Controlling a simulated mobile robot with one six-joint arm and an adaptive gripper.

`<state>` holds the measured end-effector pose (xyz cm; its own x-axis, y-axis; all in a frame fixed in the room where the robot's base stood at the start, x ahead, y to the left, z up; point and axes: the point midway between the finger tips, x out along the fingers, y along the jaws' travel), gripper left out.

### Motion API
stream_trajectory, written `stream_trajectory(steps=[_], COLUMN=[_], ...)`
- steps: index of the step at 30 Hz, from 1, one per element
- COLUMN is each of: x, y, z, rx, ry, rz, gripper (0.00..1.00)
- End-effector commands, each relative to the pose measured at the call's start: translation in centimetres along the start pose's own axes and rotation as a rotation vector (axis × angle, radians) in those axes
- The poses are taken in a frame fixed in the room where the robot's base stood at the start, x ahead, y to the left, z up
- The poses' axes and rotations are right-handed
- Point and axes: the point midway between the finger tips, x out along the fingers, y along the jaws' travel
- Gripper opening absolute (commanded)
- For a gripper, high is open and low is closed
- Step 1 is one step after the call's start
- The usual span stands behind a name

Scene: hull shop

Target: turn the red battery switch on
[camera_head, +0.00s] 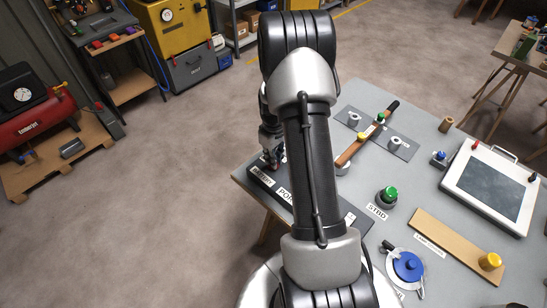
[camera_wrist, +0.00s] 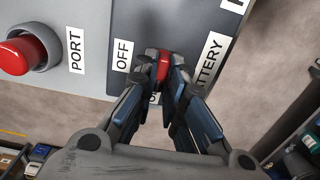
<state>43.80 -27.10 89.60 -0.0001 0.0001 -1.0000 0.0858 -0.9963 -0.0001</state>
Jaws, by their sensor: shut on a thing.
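The red battery switch (camera_wrist: 163,68) is a small red handle on a dark panel (camera_wrist: 190,22), seen in the wrist view. My gripper (camera_wrist: 164,76) is closed around it, one finger on each side. A white OFF label (camera_wrist: 122,55) sits left of the handle, and a BATTERY label (camera_wrist: 208,62) is partly hidden by the right finger. Another label below the handle is mostly covered by my fingers. In the head view my gripper (camera_head: 272,158) is low at the table's left corner, over the dark panel (camera_head: 270,187); the red handle is hidden there.
A red PORT button (camera_wrist: 22,55) is left of the panel in the wrist view. On the grey table (camera_head: 345,185) stand a green button (camera_head: 388,195), a blue-topped round part (camera_head: 407,265), a wooden board (camera_head: 450,245) and a white framed panel (camera_head: 490,190). Open floor lies left of the table.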

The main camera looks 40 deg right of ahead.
Motion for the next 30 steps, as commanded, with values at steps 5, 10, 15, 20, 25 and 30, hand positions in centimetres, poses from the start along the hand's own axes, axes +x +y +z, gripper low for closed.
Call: stream_trajectory(steps=[5,10,15,20,25,30], x=[0.02,0.03,0.03,0.02,0.01,-0.01], y=[-0.02,-0.02,-0.02,-0.01,-0.01,0.00], z=[0.03,0.03,0.03,0.02,0.01,0.00], rx=[-0.010,-0.010,-0.010,-0.009,-0.008,-0.008], ry=[-0.001,-0.001,-0.001,-0.001,0.000,0.000], rz=[0.000,0.000,0.000,0.000,0.000,0.000], gripper=[0.00,0.00,0.15,0.26,0.31,0.31])
